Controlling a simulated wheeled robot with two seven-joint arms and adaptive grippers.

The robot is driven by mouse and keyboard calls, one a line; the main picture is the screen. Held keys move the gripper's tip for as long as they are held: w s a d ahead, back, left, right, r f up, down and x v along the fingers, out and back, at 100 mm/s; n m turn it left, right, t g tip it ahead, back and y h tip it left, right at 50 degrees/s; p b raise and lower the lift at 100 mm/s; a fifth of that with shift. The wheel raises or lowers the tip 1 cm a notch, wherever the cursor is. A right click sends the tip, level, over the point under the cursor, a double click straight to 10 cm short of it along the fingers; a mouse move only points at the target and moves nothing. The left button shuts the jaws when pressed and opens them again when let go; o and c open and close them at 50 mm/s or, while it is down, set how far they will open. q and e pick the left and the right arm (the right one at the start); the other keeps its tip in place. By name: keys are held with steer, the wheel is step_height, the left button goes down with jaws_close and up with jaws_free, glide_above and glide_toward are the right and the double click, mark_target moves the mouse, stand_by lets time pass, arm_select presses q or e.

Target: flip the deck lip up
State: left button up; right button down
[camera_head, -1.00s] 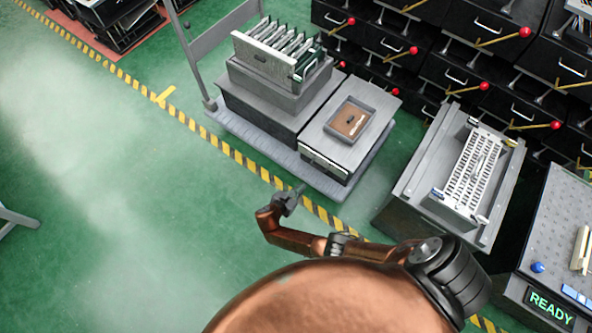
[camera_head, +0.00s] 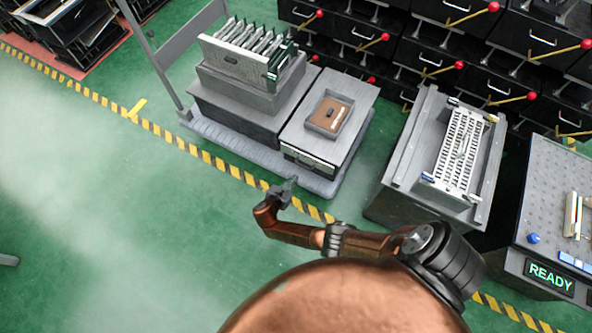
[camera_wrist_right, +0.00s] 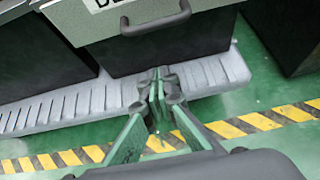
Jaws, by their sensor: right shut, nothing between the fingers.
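A grey panel (camera_wrist_right: 150,22) with a dark bar handle (camera_wrist_right: 155,20) and a partly cut-off white label shows at the top of the right wrist view. It appears to be the front of the low grey cabinet (camera_head: 350,143) in the head view; I take it to be the deck lip, but cannot confirm this. It hangs upright over a dark front. My right gripper (camera_head: 291,184) is in front of this cabinet, low, near the platform edge. In the right wrist view its fingers (camera_wrist_right: 160,75) are shut and empty, below the handle and apart from it. My left gripper is not in view.
Both cabinets stand on a grey ribbed platform (camera_head: 225,143). A shallow tray (camera_head: 330,113) lies on the near cabinet; a rack of boards (camera_head: 240,58) is on the other. A grey fixture (camera_head: 405,150) stands right. Green floor (camera_head: 120,220) is free at left.

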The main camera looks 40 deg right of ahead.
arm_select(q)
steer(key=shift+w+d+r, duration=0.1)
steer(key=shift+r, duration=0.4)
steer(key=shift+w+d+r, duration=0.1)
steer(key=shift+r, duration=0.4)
arm_select(e)
steer(key=shift+w+d+r, duration=0.25)
steer(key=shift+d+r, duration=0.05)
steer(key=shift+d, duration=0.35)
steer(key=shift+w+d+r, duration=0.25)
steer(key=shift+d+r, duration=0.1)
steer(key=shift+d, duration=0.3)
steer(key=shift+w+d+r, duration=0.25)
steer(key=shift+d+r, duration=0.05)
steer(key=shift+d, duration=0.35)
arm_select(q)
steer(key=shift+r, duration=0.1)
arm_select(e)
steer(key=shift+r, duration=0.1)
